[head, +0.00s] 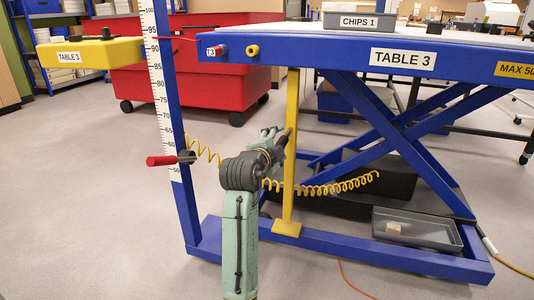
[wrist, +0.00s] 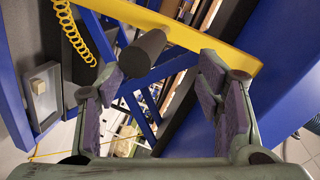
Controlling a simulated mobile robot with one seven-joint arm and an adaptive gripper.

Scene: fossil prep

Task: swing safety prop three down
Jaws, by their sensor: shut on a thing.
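The yellow safety prop (head: 291,150) stands upright under the blue TABLE 3 lift table (head: 330,52), its flat foot on the blue base beam. In the wrist view the prop (wrist: 190,35) runs across the top as a yellow bar with a dark cylindrical handle (wrist: 143,52) sticking out. My gripper (head: 274,140) is at the prop's upper half, on its left side. The exact contact is hard to see.
A scale post (head: 160,70) with a red-handled pin (head: 162,160) stands left of my arm. A coiled yellow hose (head: 325,187) hangs behind the prop. A grey tray (head: 417,232) sits on the base at right.

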